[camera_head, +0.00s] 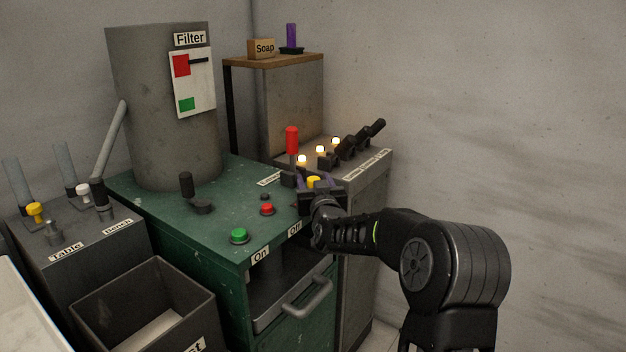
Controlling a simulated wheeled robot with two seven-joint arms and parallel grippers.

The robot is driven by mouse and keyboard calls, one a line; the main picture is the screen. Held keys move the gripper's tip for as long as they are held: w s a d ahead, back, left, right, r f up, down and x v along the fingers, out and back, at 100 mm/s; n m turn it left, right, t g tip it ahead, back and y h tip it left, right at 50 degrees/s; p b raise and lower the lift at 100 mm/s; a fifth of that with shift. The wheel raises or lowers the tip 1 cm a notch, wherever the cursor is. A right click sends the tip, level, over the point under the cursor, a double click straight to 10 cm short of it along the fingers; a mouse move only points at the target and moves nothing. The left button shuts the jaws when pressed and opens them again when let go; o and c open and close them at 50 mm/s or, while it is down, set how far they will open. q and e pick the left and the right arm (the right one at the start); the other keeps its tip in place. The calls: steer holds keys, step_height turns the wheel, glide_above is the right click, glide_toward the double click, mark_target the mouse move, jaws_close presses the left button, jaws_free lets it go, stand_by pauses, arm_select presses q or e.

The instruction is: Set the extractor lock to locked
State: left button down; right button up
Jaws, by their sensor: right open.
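My right gripper (312,184) reaches in from the right, over the right edge of the green machine top (236,203). A yellow knob (313,181) shows between its open fingers; I cannot tell whether they touch it. A lever with a red handle (292,140) stands upright just behind the gripper. Beside it a small white label (269,179) is too small to read. I cannot tell which control is the extractor lock, and the gripper hides part of this area. My left gripper is not in view.
A green button (239,236), a red button (267,209) and a black lever (187,185) are on the green top. The grey filter cylinder (160,110) stands behind. The right cabinet holds lit lamps (320,150) and black levers (374,130). An open bin (150,284) stands front left.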

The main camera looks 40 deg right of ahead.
steer(key=v, duration=0.6)
steer(key=shift+f, duration=0.1)
stand_by(0.4)
